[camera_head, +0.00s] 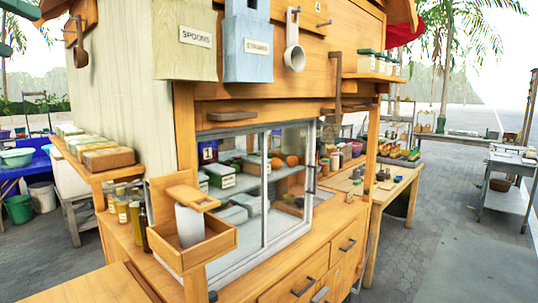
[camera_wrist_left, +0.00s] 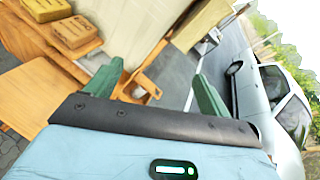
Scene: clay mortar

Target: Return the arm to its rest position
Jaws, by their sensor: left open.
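My left gripper (camera_wrist_left: 158,75) shows in the left wrist view with its two green fingers spread wide and nothing between them. In the head view only green parts of the left gripper (camera_head: 18,30) show at the upper left edge, high up and apart from the stall. The rest of the left arm is outside the head view. My right gripper is in neither view.
The wooden stall (camera_head: 185,130) fills the middle of the head view, with an open wooden box (camera_head: 215,243) jutting from its front. A side shelf (camera_head: 90,172) holds boxes. A white car (camera_wrist_left: 270,100) shows in the wrist view.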

